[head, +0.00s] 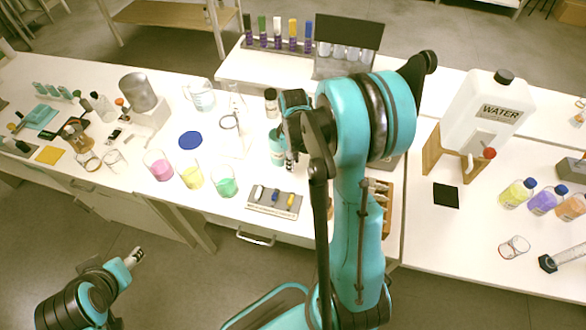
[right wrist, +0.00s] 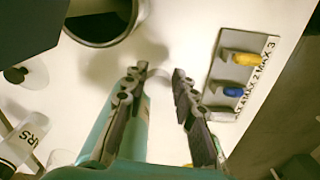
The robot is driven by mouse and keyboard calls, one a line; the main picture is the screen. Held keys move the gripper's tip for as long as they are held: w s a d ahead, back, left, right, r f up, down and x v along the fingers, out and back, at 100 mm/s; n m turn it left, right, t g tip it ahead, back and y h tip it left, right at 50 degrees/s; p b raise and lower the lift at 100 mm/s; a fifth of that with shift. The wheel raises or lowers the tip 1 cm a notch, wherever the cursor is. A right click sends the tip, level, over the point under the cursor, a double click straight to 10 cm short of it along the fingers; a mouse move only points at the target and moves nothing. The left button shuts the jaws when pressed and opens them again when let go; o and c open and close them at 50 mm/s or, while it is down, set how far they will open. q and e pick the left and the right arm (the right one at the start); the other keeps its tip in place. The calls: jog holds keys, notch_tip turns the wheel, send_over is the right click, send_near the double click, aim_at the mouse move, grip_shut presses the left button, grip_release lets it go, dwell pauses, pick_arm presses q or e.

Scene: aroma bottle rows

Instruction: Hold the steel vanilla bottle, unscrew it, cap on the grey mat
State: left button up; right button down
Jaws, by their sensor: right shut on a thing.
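My right gripper (head: 289,158) is shut beside a teal bottle (head: 277,150) near the middle of the bench. I cannot tell which bottle is the steel vanilla one. A dark square mat (head: 446,195) lies at the right; I cannot tell whether it is the grey mat. My left gripper (head: 135,258) hangs low at the left, off the bench.
A grey tray (head: 262,208) with small coloured pieces lies in front of my right gripper. Beakers of pink (head: 158,166), yellow (head: 190,174) and green liquid (head: 223,182) stand left of it. A black-capped bottle (head: 271,103) stands behind. A large water jug (head: 482,115) stands right.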

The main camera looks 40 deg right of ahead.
jog(key=shift+f+b, duration=0.8)
jog(key=shift+f, duration=1.05)
jog(key=shift+f, duration=0.15)
jog(key=c, duration=1.2)
grip_release()
